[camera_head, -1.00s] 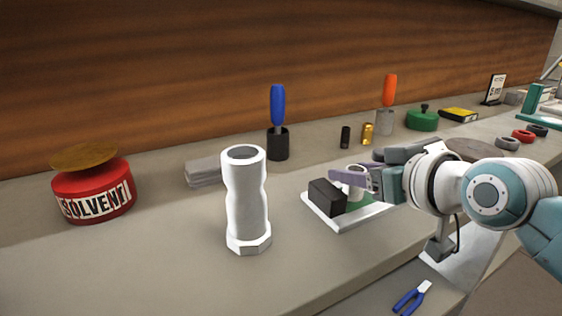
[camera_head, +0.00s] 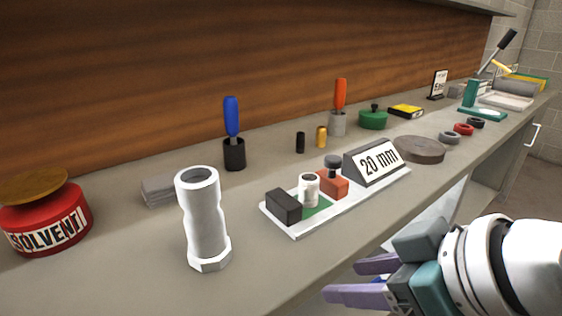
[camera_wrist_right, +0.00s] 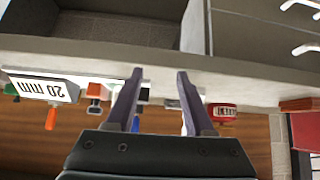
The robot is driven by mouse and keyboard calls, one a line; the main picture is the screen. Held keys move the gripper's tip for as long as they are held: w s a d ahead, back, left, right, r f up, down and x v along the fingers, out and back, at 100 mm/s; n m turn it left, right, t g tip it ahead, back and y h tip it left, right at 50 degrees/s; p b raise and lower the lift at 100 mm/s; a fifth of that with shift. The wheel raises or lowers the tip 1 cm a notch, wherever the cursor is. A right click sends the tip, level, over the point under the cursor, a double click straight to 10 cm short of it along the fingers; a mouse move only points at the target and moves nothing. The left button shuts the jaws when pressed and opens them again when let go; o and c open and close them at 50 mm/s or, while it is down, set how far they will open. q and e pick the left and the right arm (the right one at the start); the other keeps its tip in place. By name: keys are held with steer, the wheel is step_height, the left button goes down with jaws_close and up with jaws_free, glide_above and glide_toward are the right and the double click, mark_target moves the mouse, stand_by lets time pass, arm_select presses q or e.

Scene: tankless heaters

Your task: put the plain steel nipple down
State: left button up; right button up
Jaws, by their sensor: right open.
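The plain steel nipple (camera_head: 309,190), a short pale cylinder with a dark band, stands upright on the green patch of a white tray (camera_head: 297,233). It sits between a black block (camera_head: 284,206) and an orange-red block with a dark knob (camera_head: 332,183). My right gripper (camera_head: 343,279) is open and empty, in front of the bench edge and clear of the nipple. Its two parted fingers (camera_wrist_right: 160,73) also show in the right wrist view, pointing toward the bench. My left gripper is not in view.
A tall pale fitting (camera_head: 205,220) stands left of the tray, near a red solvent can (camera_head: 45,226). A "20 mm" sign block (camera_head: 377,163) is on the tray's right end. A brown disc (camera_head: 419,149) lies beyond. Bench front is mostly clear.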

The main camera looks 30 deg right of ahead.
steer(key=s+a+f+g, duration=0.2)
steer(key=s+g, duration=0.3)
steer(key=s, duration=0.5)
steer(key=shift+a+n+h, duration=0.3)
steer(key=shift+a+h, duration=0.1)
steer(key=shift+a, duration=0.35)
steer(key=shift+f, duration=0.1)
steer(key=shift+c, duration=0.3)
